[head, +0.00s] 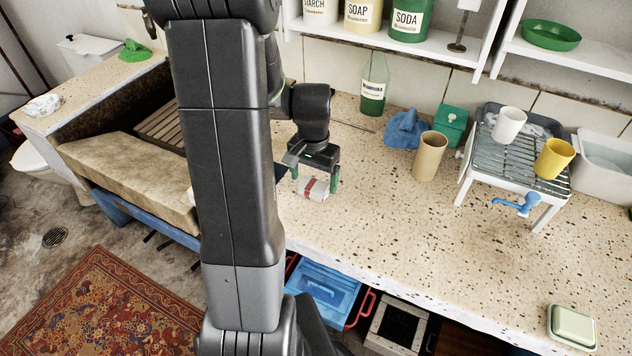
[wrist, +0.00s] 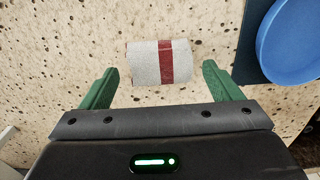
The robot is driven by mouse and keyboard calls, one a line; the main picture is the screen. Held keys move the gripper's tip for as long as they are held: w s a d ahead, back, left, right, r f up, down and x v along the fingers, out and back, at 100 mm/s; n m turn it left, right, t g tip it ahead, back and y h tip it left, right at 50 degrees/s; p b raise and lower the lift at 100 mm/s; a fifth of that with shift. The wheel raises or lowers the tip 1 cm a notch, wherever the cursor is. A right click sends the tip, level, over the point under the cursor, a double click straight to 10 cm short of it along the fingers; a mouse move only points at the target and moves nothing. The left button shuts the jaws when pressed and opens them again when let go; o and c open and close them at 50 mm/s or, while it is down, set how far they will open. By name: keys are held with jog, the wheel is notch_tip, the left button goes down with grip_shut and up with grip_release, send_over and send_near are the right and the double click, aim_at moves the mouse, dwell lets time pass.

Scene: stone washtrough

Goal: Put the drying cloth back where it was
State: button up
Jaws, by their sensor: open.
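The drying cloth (head: 313,189) is a small grey-white roll or folded bundle with a red band. It lies on the speckled stone counter (head: 400,240), and it also shows in the wrist view (wrist: 150,63). My gripper (head: 314,177) is open and points down over the cloth. In the wrist view, its green fingers (wrist: 160,72) stand apart at either side of the cloth, with gaps and no visible contact. My arm hides part of the counter and trough in the head view.
A blue round dish (wrist: 290,42) on a dark mat (wrist: 246,60) lies close to the cloth. The front counter is mostly clear.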

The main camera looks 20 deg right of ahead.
aim_at(314, 185)
notch_tip(314, 185, up, 10)
jog(key=shift+f+p, duration=0.25)
jog(key=shift+p, duration=0.05)
notch_tip(314, 185, down, 12)
jog(key=shift+f+b, duration=0.1)
jog(key=shift+b, duration=0.4)
jog(key=shift+r, duration=1.45)
